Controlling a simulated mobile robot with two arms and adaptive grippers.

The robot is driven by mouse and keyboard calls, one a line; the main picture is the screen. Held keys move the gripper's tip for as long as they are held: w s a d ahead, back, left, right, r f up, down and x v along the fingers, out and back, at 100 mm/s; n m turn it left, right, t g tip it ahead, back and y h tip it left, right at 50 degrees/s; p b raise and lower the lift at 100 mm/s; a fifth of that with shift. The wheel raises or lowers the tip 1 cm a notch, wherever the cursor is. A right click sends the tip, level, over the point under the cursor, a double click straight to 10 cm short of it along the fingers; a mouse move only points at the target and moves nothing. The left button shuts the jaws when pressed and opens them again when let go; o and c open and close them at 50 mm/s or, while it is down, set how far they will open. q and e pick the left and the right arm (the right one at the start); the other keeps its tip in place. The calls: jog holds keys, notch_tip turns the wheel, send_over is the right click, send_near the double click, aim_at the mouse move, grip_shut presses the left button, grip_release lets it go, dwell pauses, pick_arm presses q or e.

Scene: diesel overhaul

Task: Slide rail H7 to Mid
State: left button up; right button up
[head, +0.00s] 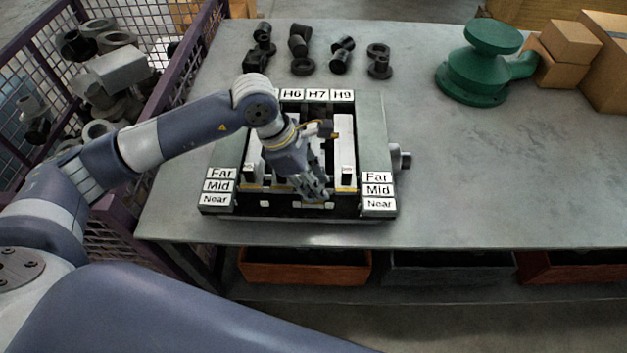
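The slide fixture (376,140) lies on the table. Labels H6, H7 and H9 (342,95) run along its far edge, and Far, Mid and Near labels (378,190) stand on both sides. A white rail (344,150) shows below H9, and another pale rail (255,160) shows at the left. My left gripper (318,192) points down over the near part of the fixture, around the H7 lane, level with Mid to Near. Its hand and forearm hide most of the H7 and H6 lanes. I cannot tell whether its fingers are open or touch rail H7. My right gripper is not in view.
Several black pipe fittings (341,60) stand behind the fixture. A green pump-like casting (477,72) and cardboard boxes (570,42) stand at the back right. A purple mesh crate (180,85) borders the table's left. The table (500,170) is clear right of the fixture.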

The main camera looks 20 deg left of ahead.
pick_arm(q)
grip_shut()
jog(key=shift+w+a+f+b, duration=0.1)
jog(key=shift+w+a+b, duration=0.1)
jog(key=shift+w+b, duration=0.45)
jog(key=shift+w+a+b, duration=0.15)
jog(key=shift+w+b, duration=0.4)
jog(key=shift+w, duration=0.05)
jog(key=shift+w+a, duration=0.15)
jog(key=shift+w, duration=0.35)
jog(key=shift+s+r, duration=0.1)
jog(key=shift+r, duration=0.1)
jog(key=o, duration=0.6)
grip_release()
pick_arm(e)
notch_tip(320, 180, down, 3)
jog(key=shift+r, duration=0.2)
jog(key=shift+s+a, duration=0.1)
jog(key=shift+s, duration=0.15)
pick_arm(q)
jog(key=v, duration=1.2)
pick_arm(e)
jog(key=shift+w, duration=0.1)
